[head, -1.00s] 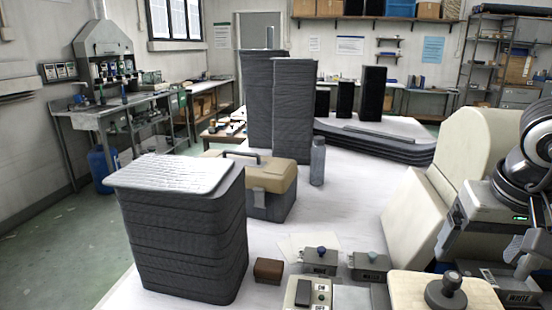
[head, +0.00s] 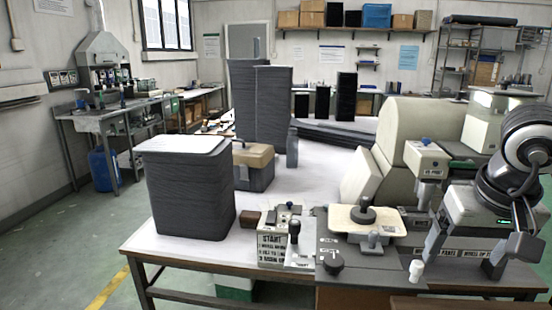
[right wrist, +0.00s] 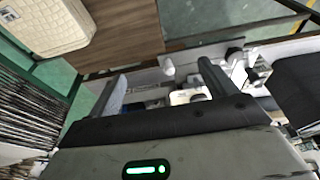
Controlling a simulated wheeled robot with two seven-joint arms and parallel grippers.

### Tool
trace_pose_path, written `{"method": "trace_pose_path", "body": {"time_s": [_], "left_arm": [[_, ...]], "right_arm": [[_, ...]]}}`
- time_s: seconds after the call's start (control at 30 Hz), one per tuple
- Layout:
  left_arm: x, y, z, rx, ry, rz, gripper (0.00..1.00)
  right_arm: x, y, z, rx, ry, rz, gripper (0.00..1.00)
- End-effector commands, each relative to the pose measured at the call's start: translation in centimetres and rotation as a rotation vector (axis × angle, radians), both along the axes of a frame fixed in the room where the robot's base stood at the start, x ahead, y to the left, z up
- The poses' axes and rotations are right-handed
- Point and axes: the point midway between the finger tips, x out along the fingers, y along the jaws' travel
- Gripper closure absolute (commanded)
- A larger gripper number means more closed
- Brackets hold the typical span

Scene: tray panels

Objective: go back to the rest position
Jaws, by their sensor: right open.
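My right gripper (head: 508,252) is at the right side of the head view, over the front right part of the white table (head: 300,185). In the right wrist view its two dark fingers (right wrist: 160,88) are spread apart with nothing held between them. A green light shows on its body. My left gripper is not in the head view.
A stack of dark trays (head: 190,195) stands at the table's front left, beside a tan-topped toolbox (head: 252,157). Control boxes with knobs and a lever plate (head: 365,218) line the front right. Taller dark stacks (head: 272,105) stand farther back. Green floor is clear at left.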

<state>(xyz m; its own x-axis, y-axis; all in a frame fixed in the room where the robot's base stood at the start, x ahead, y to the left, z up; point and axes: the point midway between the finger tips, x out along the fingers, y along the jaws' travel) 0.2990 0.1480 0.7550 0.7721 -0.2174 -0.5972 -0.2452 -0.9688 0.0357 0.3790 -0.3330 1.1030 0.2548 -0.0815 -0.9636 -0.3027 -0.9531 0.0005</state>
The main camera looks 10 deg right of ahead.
Motion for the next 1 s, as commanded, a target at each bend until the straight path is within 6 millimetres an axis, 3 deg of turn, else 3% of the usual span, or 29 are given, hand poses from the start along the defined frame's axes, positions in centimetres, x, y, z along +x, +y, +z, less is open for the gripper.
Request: {"method": "trace_pose_path", "body": {"time_s": [0.37, 0.57, 0.67, 0.7, 0.8, 0.9, 1.0], "left_arm": [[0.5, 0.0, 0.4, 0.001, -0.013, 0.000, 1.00], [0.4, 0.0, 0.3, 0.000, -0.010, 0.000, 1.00], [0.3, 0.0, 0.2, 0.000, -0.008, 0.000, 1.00], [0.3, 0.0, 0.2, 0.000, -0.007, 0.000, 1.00], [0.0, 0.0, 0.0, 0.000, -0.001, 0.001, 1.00], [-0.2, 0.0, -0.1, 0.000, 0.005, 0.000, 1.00], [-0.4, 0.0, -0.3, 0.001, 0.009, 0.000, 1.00]], "right_arm": [[-0.2, 9.0, -4.2, 0.372, 0.125, -0.034, 0.16], [-1.7, 16.5, -5.9, 0.712, 0.312, -0.145, 0.16], [-3.2, 21.9, -5.9, 0.985, 0.521, -0.293, 0.16], [-3.8, 24.2, -5.4, 1.115, 0.642, -0.386, 0.16], [-3.9, 28.3, -3.4, 1.433, 1.021, -0.705, 0.16], [-2.0, 29.5, -2.1, 1.673, 1.465, -1.101, 0.16], [1.3, 28.1, -3.7, 1.811, 1.962, -1.563, 0.16]]}}
